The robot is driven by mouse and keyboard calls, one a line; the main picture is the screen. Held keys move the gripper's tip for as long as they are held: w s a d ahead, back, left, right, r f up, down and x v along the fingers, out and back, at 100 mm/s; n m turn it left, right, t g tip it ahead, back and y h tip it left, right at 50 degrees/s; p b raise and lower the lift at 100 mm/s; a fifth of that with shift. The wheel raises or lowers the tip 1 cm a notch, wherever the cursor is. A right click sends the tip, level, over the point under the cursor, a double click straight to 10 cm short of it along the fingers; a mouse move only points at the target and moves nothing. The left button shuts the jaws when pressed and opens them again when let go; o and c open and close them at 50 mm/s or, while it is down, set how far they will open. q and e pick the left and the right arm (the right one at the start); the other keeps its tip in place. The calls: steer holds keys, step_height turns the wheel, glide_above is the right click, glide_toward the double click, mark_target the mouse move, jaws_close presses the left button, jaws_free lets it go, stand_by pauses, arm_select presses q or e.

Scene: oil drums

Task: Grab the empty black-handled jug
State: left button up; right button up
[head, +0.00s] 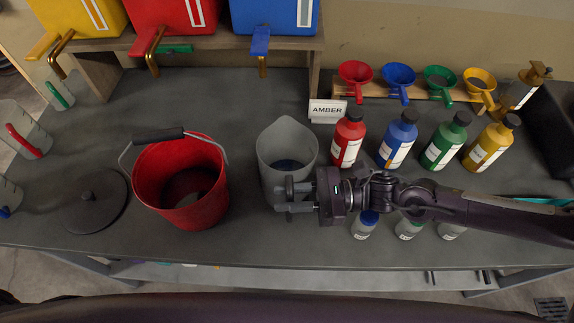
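A grey, see-through jug (286,142) stands upright near the middle of the bench, its spout toward the back. A darker patch shows at its bottom; I cannot tell if that is liquid or the base. My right gripper (287,197) reaches in from the right at the jug's near side. Its two fingers are a little apart, close against the jug. The handle is not clearly visible there, and I cannot tell whether the fingers close on it. My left gripper is out of view.
A red bucket (165,165) with a raised handle stands left of the jug, beside a dark round lid (92,205). Several bottles (348,140) stand to the right, with small ones under my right arm. An AMBER sign (327,110) stands behind. Red-handled jug (20,128) at far left.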

steer(key=shift+d, duration=0.1)
jaws_close()
stand_by(1.2)
steer(key=shift+r, duration=0.1)
